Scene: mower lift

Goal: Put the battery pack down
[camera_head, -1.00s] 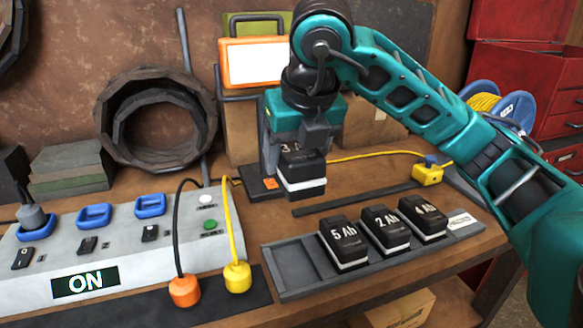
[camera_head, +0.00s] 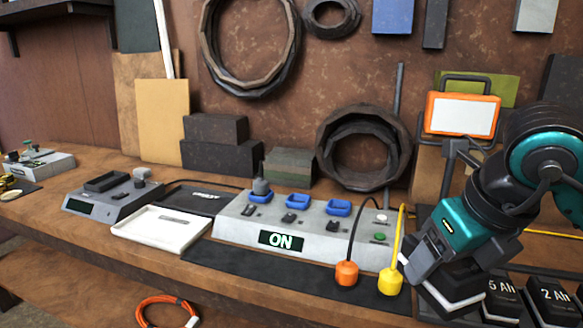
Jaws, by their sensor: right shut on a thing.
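My right gripper (camera_head: 432,268) is at the right side of the view, tilted down to the left. It is shut on a black battery pack (camera_head: 460,284) with a pale band, held tilted just right of the yellow plug. Its label does not show, and the gripper hides part of it. I cannot tell whether it touches anything below. More black battery packs, marked 5 Ah (camera_head: 502,298) and 2 Ah (camera_head: 551,300), stand at the lower right edge. My left gripper is not in view.
A grey power panel (camera_head: 240,230) reading ON stands mid-bench, with an orange plug (camera_head: 346,274) and a yellow plug (camera_head: 390,282) before it.

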